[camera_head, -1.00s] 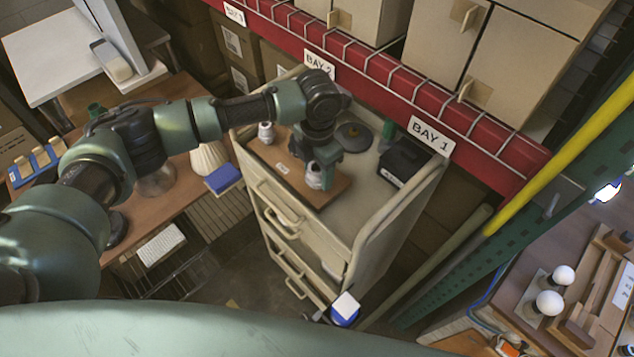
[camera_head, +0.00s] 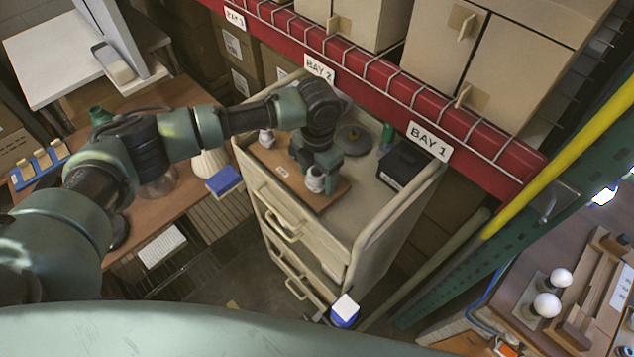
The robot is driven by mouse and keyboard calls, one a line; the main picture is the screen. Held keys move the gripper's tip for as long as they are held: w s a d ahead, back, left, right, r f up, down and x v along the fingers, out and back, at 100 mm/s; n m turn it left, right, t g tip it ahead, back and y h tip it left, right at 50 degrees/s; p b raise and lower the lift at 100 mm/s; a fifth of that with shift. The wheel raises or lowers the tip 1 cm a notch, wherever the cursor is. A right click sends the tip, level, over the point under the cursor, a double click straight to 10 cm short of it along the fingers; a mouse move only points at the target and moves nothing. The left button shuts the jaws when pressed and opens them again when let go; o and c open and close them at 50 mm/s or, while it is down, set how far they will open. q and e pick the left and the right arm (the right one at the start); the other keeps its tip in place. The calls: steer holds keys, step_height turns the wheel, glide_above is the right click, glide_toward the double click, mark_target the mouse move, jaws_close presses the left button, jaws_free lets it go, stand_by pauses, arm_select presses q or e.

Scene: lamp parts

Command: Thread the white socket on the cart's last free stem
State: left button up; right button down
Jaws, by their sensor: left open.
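The cart (camera_head: 357,232) is cream, with a brown board (camera_head: 333,194) on its top tray. A white socket (camera_head: 315,182) stands upright at the board's near right end. My left gripper (camera_head: 322,170) is open right at this socket, its fingers pointing down. The gripper partly covers the socket, and I cannot tell whether the fingers touch it. Any stem under the socket is hidden. A second white socket (camera_head: 266,137) stands at the board's far left end. My right gripper is not in view.
A black box (camera_head: 404,163), a dark round disc (camera_head: 353,139) and a green bottle (camera_head: 388,136) share the cart's top. A red shelf beam (camera_head: 377,83) runs close behind. A brown desk (camera_head: 190,95) is at left, a bench with white bulbs (camera_head: 547,305) at right.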

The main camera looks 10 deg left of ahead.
arm_select(q)
steer(key=shift+r+n+p, duration=0.1)
steer(key=shift+n+p, duration=0.3)
steer(key=shift+n, duration=1.3)
steer(key=n, duration=0.8)
steer(key=shift+a, duration=0.1)
jaws_close()
steer(key=m, duration=0.3)
steer(key=shift+w, duration=0.1)
steer(key=m, duration=0.3)
